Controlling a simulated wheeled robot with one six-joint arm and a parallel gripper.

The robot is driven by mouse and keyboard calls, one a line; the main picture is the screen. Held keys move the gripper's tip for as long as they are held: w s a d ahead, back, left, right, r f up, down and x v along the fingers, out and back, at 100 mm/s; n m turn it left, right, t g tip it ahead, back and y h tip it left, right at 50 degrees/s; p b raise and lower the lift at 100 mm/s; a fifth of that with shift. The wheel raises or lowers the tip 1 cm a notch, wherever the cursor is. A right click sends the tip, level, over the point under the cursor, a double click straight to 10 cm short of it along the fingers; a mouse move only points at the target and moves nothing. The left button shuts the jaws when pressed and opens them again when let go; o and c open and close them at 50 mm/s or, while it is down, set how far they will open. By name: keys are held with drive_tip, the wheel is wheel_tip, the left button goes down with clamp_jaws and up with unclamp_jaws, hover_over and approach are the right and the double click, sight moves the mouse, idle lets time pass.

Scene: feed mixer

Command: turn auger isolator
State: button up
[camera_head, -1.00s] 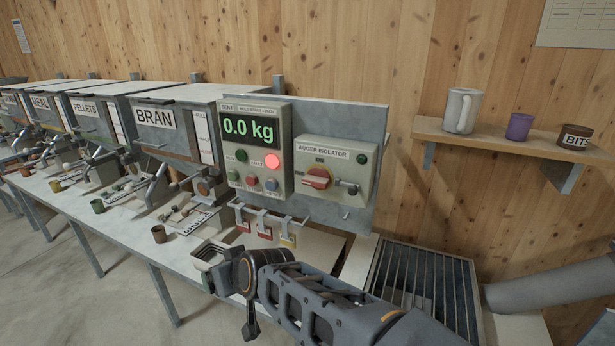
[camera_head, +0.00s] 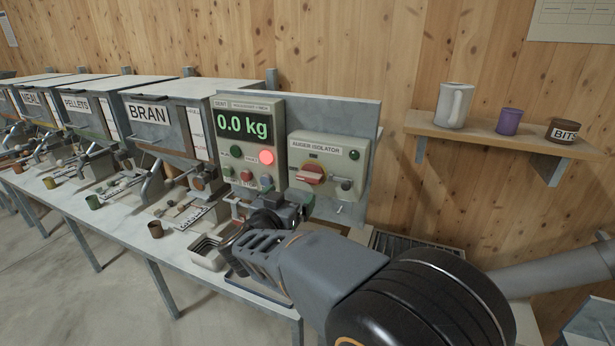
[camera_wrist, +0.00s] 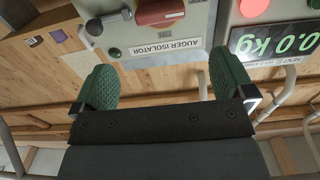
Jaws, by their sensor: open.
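The auger isolator box (camera_head: 328,160) is a pale green-grey box on a grey panel. Its red rotary handle (camera_head: 310,174) sits on the front, with a small metal fitting to its right. In the wrist view the isolator box (camera_wrist: 172,32) is upside down, and the red handle (camera_wrist: 160,11) is cut by the top edge. My gripper (camera_wrist: 168,75) has two green ridged fingers, open and empty, with the box's label edge beyond the gap. In the head view my gripper (camera_head: 302,200) is just below the isolator, apart from the handle as far as I can tell.
The scale display box (camera_head: 250,140) reads 0.0 kg with a lit red lamp, left of the isolator. Labelled bins such as BRAN (camera_head: 170,115) line the bench. A shelf (camera_head: 480,135) with mug, purple cup and BITS pot is on the right.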

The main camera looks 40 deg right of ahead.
sight(307, 178)
drive_tip(key=p+x, duration=0.1)
drive_tip(key=x, duration=1)
drive_tip(key=shift+w, duration=0.1)
drive_tip(key=c, duration=0.9)
